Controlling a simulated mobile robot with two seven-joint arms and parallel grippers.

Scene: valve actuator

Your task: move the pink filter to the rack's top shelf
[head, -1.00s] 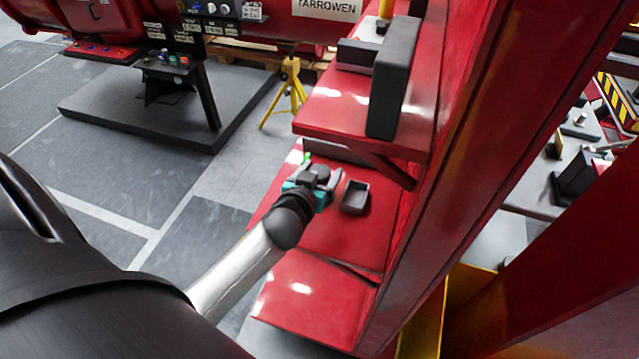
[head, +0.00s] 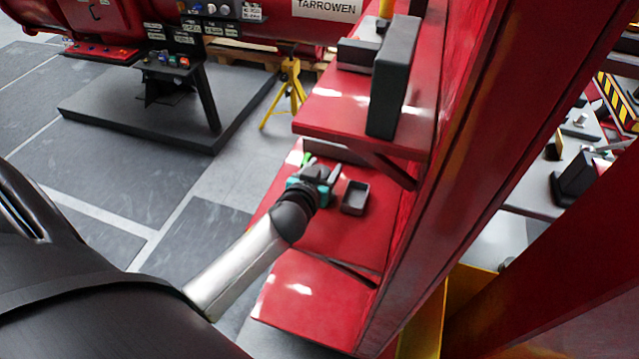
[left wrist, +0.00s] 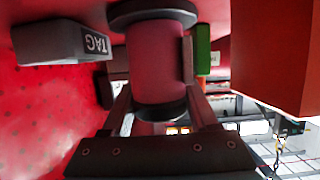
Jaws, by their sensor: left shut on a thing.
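The pink filter (left wrist: 155,62), a cylinder with dark end caps, is between the fingers of my left gripper (left wrist: 156,88) in the left wrist view. The gripper is shut on it. In the head view my left gripper (head: 318,180) is over the rack's middle shelf (head: 335,235), and I cannot make out the filter there. I cannot tell whether the filter touches the shelf. The rack's top shelf (head: 330,112) is red and sits above and to the right of the gripper. My right gripper is not in view.
Dark boxes (head: 394,80) stand on the top shelf; its front left part is bare. A small dark tray (head: 355,198) is just right of my gripper. A dark box marked TAG (left wrist: 60,43) and a green block (left wrist: 203,50) are close by the filter.

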